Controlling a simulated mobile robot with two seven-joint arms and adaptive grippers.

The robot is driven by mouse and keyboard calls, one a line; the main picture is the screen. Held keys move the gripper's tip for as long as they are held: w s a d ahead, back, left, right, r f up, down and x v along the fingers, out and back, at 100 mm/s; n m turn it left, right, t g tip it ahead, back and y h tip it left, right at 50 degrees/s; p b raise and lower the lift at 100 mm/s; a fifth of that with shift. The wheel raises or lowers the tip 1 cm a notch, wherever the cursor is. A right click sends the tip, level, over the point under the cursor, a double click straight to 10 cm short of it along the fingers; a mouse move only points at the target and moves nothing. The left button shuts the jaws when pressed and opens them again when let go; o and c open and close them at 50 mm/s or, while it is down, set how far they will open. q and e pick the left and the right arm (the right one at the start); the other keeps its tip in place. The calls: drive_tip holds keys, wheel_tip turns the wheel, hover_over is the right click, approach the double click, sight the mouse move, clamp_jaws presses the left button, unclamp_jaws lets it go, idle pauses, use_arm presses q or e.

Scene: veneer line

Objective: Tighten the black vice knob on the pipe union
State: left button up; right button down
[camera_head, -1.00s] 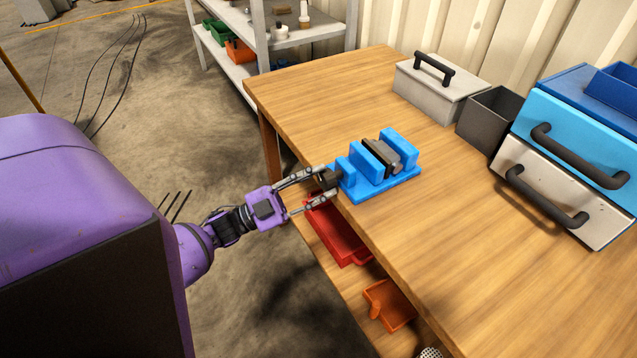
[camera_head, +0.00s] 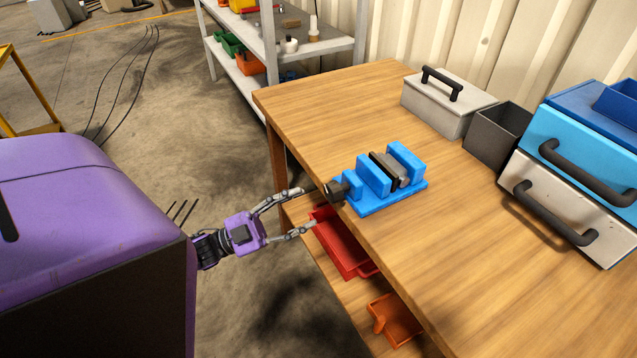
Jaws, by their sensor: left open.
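The blue vice (camera_head: 376,183) sits on the wooden bench near its left edge. Its black knob (camera_head: 335,192) faces left, toward my arm, at the bench edge. A dark grey metal piece (camera_head: 390,169), which seems to be the pipe union, stands between the vice's blue jaws. My left gripper (camera_head: 307,211) is open and empty, with its two fingers spread. Its fingertips are just left of the knob, the upper one close to it; I cannot tell whether it touches. My right gripper is not in view.
The wooden bench (camera_head: 440,240) has clear room in front of the vice. A grey lidded box (camera_head: 440,105), a dark open bin (camera_head: 497,135) and a drawer unit (camera_head: 580,150) stand at the back right. A red bin (camera_head: 342,245) and an orange bin (camera_head: 395,320) sit below the bench edge.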

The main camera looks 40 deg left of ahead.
use_arm(q)
drive_tip(key=v, duration=0.5)
drive_tip(key=shift+f, duration=0.1)
drive_tip(key=shift+c, duration=0.4)
idle(0.3)
